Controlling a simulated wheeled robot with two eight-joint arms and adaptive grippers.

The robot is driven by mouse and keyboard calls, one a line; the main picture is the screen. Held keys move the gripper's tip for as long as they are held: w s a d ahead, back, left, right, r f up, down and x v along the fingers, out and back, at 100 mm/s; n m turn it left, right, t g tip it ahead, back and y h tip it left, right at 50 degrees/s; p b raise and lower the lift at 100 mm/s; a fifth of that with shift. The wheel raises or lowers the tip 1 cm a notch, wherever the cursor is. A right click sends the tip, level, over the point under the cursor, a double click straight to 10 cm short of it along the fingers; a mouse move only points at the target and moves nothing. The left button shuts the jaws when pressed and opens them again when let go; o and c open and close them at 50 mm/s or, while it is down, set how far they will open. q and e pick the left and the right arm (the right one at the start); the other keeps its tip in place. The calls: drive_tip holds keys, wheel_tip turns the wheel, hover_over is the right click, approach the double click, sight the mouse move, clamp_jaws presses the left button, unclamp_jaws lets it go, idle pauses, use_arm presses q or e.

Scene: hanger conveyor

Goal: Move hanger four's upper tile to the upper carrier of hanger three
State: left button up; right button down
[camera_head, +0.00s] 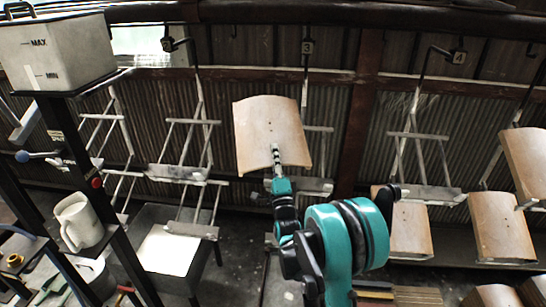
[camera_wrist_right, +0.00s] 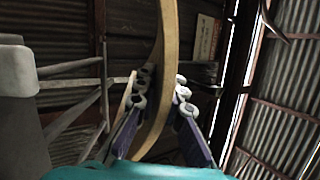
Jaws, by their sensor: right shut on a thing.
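A curved tan tile (camera_head: 268,122) is upright in the head view, in front of hanger three, whose sign (camera_head: 307,47) reads 3. My right gripper (camera_head: 277,156) is shut on its lower edge; the wrist view shows the fingers (camera_wrist_right: 160,88) on either side of the tile's edge (camera_wrist_right: 163,40). The tile hides part of hanger three's upper carrier (camera_head: 314,186); whether it touches the carrier I cannot tell. Hanger four, with sign (camera_head: 459,57), has a bare upper carrier (camera_head: 437,194) and a tile (camera_head: 411,232) below. My left gripper is not in view.
An empty hanger (camera_head: 178,173) stands left of hanger three. More tiles (camera_head: 502,228) hang at the right. A rack with a white tank (camera_head: 58,52) and a jug (camera_head: 78,221) is at the left. A brown post (camera_head: 361,110) stands between hangers three and four.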

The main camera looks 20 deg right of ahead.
sight(300, 161)
drive_tip(key=s+d+m+h, duration=0.1)
drive_tip(key=d+h, duration=0.1)
drive_tip(key=s+d+m+g+h, duration=0.1)
drive_tip(key=d+h, duration=0.1)
drive_tip(key=s+d+m+g+h+p, duration=0.1)
drive_tip(key=d, duration=0.1)
drive_tip(key=shift+s+d+r+h, duration=0.15)
drive_tip(key=shift+r+h, duration=0.05)
drive_tip(key=shift+h, duration=0.2)
drive_tip(key=shift+s+d+f+h, duration=0.2)
drive_tip(key=shift+d+h, duration=0.1)
drive_tip(key=shift+d, duration=0.15)
drive_tip(key=shift+w+d+f+b, duration=0.2)
drive_tip(key=shift+w+f+b, duration=0.15)
drive_tip(key=shift+f, duration=0.4)
drive_tip(key=shift+w+d+f+b, duration=0.25)
drive_tip(key=shift+f+b, duration=0.25)
drive_tip(key=shift+f, duration=0.25)
drive_tip(key=shift+w+d+f+b, duration=0.15)
drive_tip(key=shift+w+f+b, duration=0.25)
drive_tip(key=shift+f, duration=0.35)
drive_tip(key=shift+f+b, duration=0.8)
drive_tip(key=shift+b, duration=0.05)
drive_tip(key=c, duration=1.5)
unclamp_jaws()
drive_tip(key=shift+c, duration=0.2)
drive_tip(key=shift+f, duration=0.1)
drive_tip(key=shift+g, duration=0.3)
